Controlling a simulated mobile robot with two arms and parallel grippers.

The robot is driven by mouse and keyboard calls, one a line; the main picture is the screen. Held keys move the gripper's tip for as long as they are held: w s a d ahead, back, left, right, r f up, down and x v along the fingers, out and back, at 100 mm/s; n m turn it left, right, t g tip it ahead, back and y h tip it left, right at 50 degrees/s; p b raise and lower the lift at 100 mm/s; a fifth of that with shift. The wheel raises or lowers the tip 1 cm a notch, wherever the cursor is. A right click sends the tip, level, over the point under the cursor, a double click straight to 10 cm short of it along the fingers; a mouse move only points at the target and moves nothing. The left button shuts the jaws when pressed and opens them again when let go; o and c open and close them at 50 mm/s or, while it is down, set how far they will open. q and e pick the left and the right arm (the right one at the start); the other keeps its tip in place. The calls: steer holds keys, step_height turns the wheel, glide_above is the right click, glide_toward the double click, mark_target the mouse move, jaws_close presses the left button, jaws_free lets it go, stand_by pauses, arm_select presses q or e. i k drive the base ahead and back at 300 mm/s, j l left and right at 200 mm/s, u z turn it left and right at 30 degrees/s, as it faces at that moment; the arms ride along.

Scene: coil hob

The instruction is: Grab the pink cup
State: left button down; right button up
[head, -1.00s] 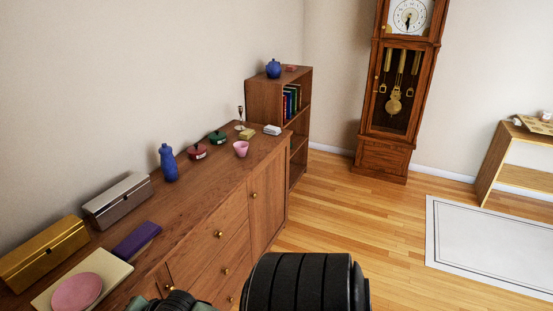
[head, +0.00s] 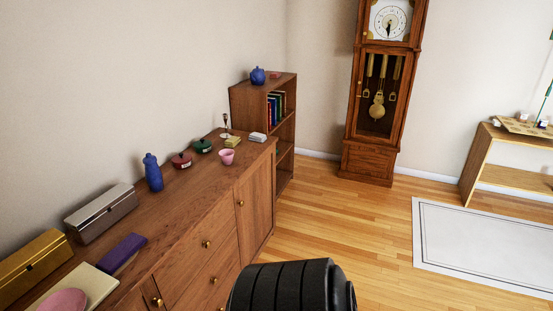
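The pink cup (head: 227,157) stands upright on top of the wooden sideboard (head: 195,207), near its far end and front edge. It is small in the head view, and nothing touches it. A black, ribbed part of my own arm shows at the bottom centre, well short of the cup. Neither of my grippers shows in the head view.
Near the cup are a yellow block (head: 233,142), a white object (head: 258,137), a green pot (head: 202,146) and a red pot (head: 181,161). A blue bottle (head: 153,173) and a silver box (head: 101,211) stand nearer. Floor (head: 330,230) right of the sideboard is clear.

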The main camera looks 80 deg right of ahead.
mark_target(226, 154)
steer(key=z, duration=2.3)
steer(key=i+l, duration=0.2)
steer(key=i, duration=0.15)
